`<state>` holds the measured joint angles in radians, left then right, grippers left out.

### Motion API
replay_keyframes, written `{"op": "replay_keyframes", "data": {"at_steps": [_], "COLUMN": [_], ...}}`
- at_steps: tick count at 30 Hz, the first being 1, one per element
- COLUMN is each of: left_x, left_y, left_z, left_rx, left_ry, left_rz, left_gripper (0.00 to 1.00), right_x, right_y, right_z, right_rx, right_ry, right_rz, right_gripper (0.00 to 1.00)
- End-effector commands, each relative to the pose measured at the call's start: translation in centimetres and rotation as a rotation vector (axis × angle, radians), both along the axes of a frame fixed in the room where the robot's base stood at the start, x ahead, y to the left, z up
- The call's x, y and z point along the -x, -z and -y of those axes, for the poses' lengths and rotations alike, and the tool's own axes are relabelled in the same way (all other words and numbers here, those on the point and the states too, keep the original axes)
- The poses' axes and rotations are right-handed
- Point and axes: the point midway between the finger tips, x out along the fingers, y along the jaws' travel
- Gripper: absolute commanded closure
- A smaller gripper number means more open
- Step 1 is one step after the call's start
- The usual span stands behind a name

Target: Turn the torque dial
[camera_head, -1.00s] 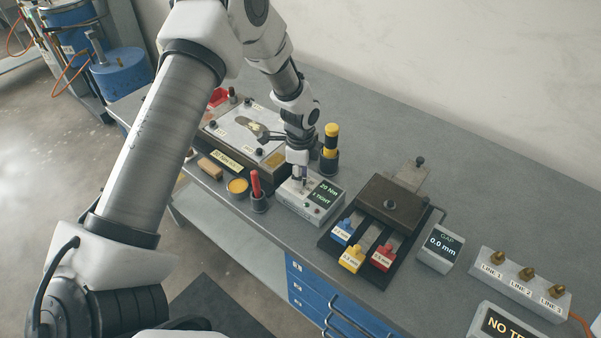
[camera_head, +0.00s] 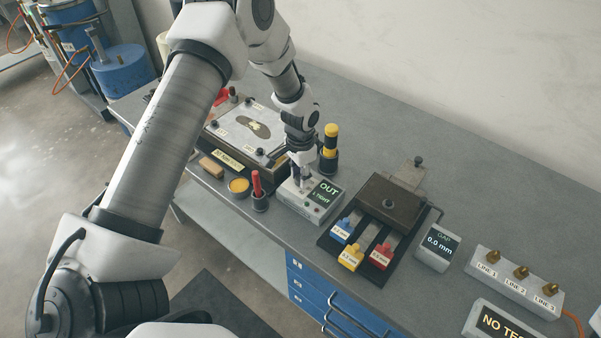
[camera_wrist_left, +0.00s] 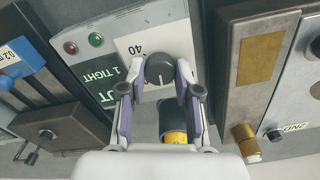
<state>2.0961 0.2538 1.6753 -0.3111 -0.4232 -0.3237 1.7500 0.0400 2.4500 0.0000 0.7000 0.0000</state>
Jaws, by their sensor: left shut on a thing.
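The torque box (camera_head: 308,208) is a light grey unit on the bench, with a dark display reading "OUT" and "1 TIGHT". In the left wrist view its dark round torque dial (camera_wrist_left: 159,70) has a white pointer line, with a "40" label beside it. My left gripper (camera_head: 299,186) reaches down onto the box from above. Its two fingers (camera_wrist_left: 152,84) are shut on the dial, one on each side. In the head view the dial is mostly hidden by the gripper. My right gripper is in neither view.
A yellow-and-black tool in a holder (camera_head: 330,150) stands close behind the gripper. A red-handled tool in a cup (camera_head: 258,192) and a yellow tin (camera_head: 238,186) stand left of the box. A fixture with coloured tabs (camera_head: 375,222) is to the right.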

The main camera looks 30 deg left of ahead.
Motion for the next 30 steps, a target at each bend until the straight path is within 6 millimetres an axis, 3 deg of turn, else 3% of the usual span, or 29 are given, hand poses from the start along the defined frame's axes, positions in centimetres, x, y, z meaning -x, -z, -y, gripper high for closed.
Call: {"op": "replay_keyframes", "data": {"at_steps": [9,23,24,26,30], "left_x": [0.48,0.47,0.47,0.43,0.28], "left_y": [0.35,0.36,0.36,0.33,0.21], "left_z": [0.07,0.08,0.08,0.07,0.05], "left_rx": [0.001,0.001,0.001,0.001,0.000], "left_ry": [-0.113,-0.129,-0.129,-0.129,-0.129], "left_rz": [-0.014,-0.013,-0.013,-0.012,-0.008], "left_gripper": [1.00,1.00,0.64,0.43,0.42], "right_x": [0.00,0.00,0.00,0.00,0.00], "right_y": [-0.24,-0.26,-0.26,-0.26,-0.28], "right_z": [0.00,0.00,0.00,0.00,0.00], "right_rx": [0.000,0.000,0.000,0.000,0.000], "right_ry": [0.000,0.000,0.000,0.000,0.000], "right_rz": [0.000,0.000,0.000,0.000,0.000], "right_gripper": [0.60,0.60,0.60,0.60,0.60]}}
